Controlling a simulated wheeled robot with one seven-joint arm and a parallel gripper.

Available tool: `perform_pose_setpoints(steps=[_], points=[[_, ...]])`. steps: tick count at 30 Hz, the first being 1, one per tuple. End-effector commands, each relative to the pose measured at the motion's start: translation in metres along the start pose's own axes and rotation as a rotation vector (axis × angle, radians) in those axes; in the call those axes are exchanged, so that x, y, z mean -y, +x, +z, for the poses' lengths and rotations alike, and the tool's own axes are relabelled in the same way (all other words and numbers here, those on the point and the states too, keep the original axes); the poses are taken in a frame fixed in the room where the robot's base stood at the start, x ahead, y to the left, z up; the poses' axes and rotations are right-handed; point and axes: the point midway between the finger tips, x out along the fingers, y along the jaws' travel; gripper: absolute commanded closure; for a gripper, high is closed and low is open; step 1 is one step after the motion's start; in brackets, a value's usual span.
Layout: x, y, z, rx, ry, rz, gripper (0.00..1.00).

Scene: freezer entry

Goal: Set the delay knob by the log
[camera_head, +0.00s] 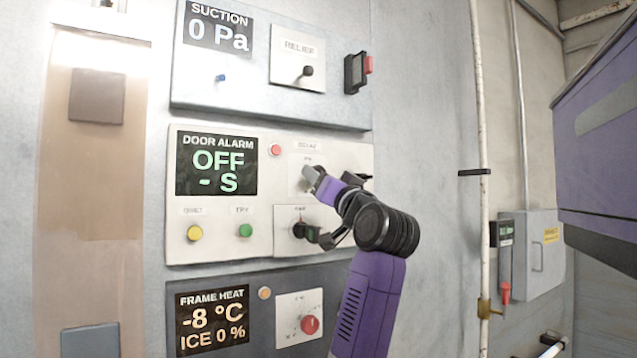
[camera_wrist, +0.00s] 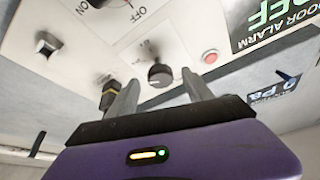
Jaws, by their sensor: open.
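The door alarm panel (camera_head: 270,250) fills the middle of the head view. Its display (camera_head: 216,165) reads "DOOR ALARM OFF - S". My gripper (camera_head: 314,178) is at the panel's upper right, over the plate under a small label, and hides the knob there. In the wrist view, a dark round knob (camera_wrist: 160,74) with a pale pointer mark stands just beyond and between the open fingers of my gripper (camera_wrist: 160,86). The fingers appear apart from it. Its scale marks are too small to read. I see no readable log in either view.
A red lamp (camera_head: 276,150), yellow button (camera_head: 195,233), green button (camera_head: 246,231) and lower black knob (camera_head: 305,232) share the panel. The suction panel (camera_head: 270,95) is above, the frame heat panel (camera_head: 260,330) below. A vertical pipe (camera_head: 480,150) stands right.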

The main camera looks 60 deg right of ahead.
Motion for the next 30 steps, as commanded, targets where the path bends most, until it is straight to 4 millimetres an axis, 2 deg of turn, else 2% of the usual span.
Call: perform_pose_setpoints(steps=[3, 9, 30], points=[[-0.001, -0.021, 0.003, -0.003, 0.000, 0.000, 0.41], [-0.001, -0.040, 0.001, -0.001, 0.000, 0.000, 0.41], [0.000, -0.043, -0.001, -0.007, -0.002, 0.000, 0.41]])
